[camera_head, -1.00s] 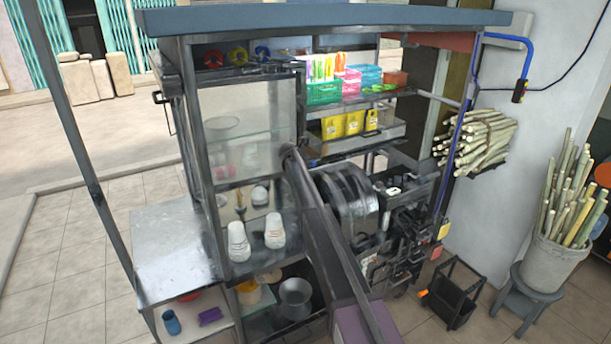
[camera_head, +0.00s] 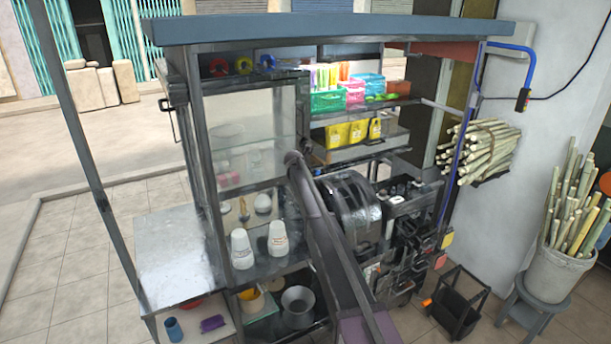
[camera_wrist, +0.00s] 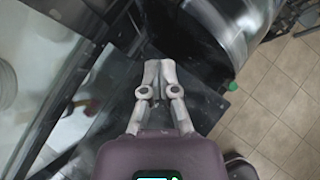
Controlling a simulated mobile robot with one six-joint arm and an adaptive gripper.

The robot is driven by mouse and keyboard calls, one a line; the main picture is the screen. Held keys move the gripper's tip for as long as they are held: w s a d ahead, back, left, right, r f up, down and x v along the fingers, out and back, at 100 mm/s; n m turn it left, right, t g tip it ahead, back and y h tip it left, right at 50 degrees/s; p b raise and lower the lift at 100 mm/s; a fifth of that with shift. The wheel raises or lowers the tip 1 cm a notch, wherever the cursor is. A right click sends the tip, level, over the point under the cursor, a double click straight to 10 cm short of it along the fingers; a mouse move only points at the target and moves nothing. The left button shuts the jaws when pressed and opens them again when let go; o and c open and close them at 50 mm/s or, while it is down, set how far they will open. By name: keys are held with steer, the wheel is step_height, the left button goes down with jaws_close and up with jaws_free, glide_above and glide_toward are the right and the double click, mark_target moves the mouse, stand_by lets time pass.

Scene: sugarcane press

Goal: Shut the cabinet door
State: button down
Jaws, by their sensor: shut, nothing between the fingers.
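The cabinet door appears to be the dark-framed glass panel (camera_head: 243,125) on the upper left of the cart in the head view. Shelves show through it. I cannot tell whether it stands shut or ajar. My arm crosses in front of the cart and ends by the panel's lower right corner; my gripper cannot be made out there. In the wrist view my gripper (camera_wrist: 158,68) has its fingers together and empty, over a dark flat surface. A glass pane with a dark frame (camera_wrist: 70,92) lies to its left. Contact with it cannot be told.
A metal press drum (camera_head: 350,205) stands right of my arm, and a shiny metal cylinder (camera_wrist: 215,35) is close to my fingers in the wrist view. White cup stacks (camera_head: 242,248) stand below the glass. A black stand (camera_head: 458,302) is on the tiles at right.

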steer(key=s+d+r+p, duration=0.4)
steer(key=s+r+p, duration=0.3)
steer(key=s, duration=0.1)
steer(key=shift+s+d, duration=0.15)
stand_by(0.3)
stand_by(0.3)
steer(key=s+d+f+m+g+y+b, duration=0.1)
steer(key=s+f+m+b, duration=0.6)
steer(key=s, duration=1.2)
steer(key=s+d+f+m+g+y+b, duration=0.1)
steer(key=s+d+f+m+g+b, duration=0.3)
steer(key=s+f+m, duration=0.6)
steer(key=s+d+f+m+g+y+b, duration=0.1)
steer(key=s+f+m+b, duration=0.8)
steer(key=s, duration=1.8)
steer(key=d+m+g, duration=0.2)
steer(key=d+m, duration=0.1)
steer(key=m, duration=0.2)
steer(key=shift+s+d+y+b, duration=0.3)
steer(key=shift+s+b, duration=0.05)
